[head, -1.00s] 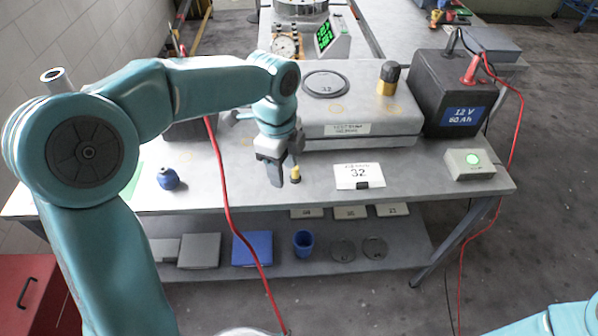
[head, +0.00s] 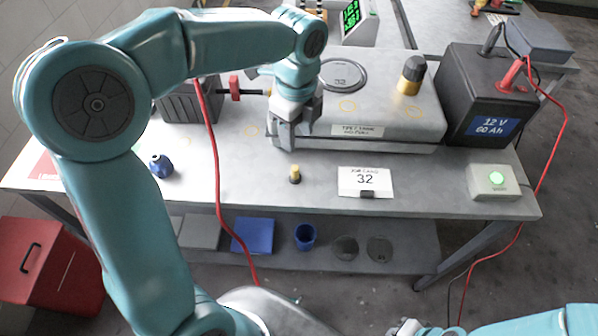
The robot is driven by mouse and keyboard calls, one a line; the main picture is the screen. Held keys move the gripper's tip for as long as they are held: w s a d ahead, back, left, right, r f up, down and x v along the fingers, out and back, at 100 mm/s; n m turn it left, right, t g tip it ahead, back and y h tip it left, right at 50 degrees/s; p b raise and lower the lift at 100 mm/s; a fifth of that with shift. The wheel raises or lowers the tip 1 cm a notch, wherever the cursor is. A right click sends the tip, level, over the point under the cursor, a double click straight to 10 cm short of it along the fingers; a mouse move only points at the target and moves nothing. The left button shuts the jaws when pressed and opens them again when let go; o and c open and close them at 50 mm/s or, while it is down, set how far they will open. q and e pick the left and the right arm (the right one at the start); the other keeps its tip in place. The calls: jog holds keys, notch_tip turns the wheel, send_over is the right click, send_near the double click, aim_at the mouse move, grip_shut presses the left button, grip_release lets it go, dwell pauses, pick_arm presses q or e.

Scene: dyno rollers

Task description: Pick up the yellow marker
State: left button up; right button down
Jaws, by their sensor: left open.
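A small yellow piece with a dark base (head: 295,174), which looks like the yellow marker, stands upright on the grey bench top left of the number 32 card. My left gripper (head: 288,143) is open and empty, above and behind the yellow piece, in front of the grey tank box. The two are apart. Part of my right arm shows at the bottom right, and what looks like its gripper (head: 405,328) is cut off by the bottom edge.
The grey box (head: 420,118) carries a larger yellow and black knob (head: 411,76). A blue bulb (head: 161,166) stands left, the card (head: 366,182) right. A black battery (head: 487,105) and green-lit button box (head: 493,182) are further right. A red cable (head: 212,140) crosses the bench.

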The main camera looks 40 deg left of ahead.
pick_arm(q)
send_over(294, 168)
jog(key=f, duration=0.7)
jog(key=shift+w+d+f, duration=0.1)
jog(key=shift+w+d, duration=0.15)
jog(key=shift+d, duration=0.05)
jog(key=shift+s+a+f, duration=0.15)
jog(key=shift+s+f, duration=0.15)
jog(key=shift+f, duration=0.15)
jog(key=f, duration=0.4)
jog(key=shift+w+a+f, duration=0.15)
jog(key=shift+a+f, duration=0.05)
jog(key=shift+f, duration=0.2)
jog(key=shift+c, duration=0.3)
grip_shut()
